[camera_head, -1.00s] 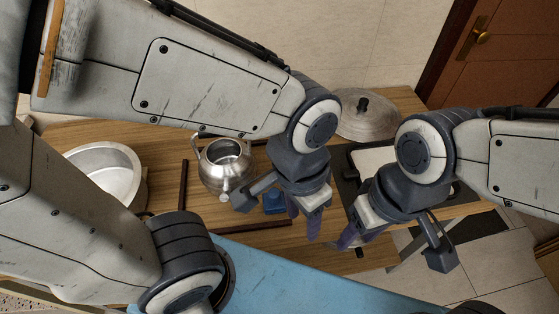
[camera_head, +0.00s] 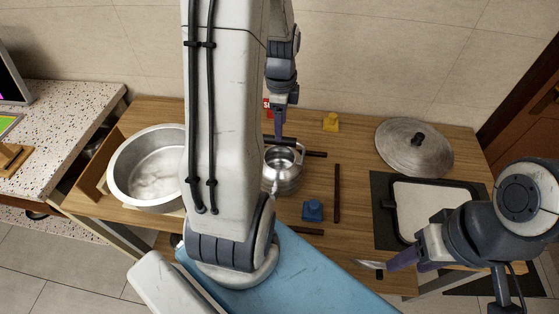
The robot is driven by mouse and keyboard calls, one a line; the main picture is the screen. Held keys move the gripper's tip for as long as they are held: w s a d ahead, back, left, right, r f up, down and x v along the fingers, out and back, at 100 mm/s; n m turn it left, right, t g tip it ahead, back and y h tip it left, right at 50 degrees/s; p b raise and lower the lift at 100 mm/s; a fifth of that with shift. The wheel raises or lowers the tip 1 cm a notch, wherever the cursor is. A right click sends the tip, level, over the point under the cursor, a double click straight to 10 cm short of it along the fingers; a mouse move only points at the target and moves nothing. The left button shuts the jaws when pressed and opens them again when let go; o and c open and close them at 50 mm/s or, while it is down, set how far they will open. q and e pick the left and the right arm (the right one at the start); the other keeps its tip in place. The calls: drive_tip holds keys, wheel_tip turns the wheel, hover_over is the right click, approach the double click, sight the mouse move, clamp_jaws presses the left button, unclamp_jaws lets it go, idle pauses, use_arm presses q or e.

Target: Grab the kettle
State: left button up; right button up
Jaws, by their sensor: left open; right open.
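The silver metal kettle (camera_head: 284,178) stands upright on the wooden table, with its open top showing. My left arm passes in front of its left side and hides part of it. My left gripper (camera_head: 279,135) is open, at the far side of the kettle near its rim and handle. I cannot tell whether it touches the kettle.
A large metal pot (camera_head: 147,190) stands at left. A round lid (camera_head: 413,148) and a black-rimmed pan (camera_head: 428,203) are at right. Dark bars (camera_head: 337,195) frame the kettle.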

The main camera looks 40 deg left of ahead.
use_arm(q)
drive_tip(key=f, duration=0.5)
drive_tip(key=shift+s+a+f, duration=0.1)
drive_tip(key=shift+a, duration=0.15)
drive_tip(key=shift+f+p, duration=0.6)
drive_tip(key=shift+a+f+p, duration=0.1)
drive_tip(key=shift+f+p, duration=0.4)
drive_tip(key=shift+f, duration=1.5)
clamp_jaws()
drive_tip(key=shift+w, duration=0.2)
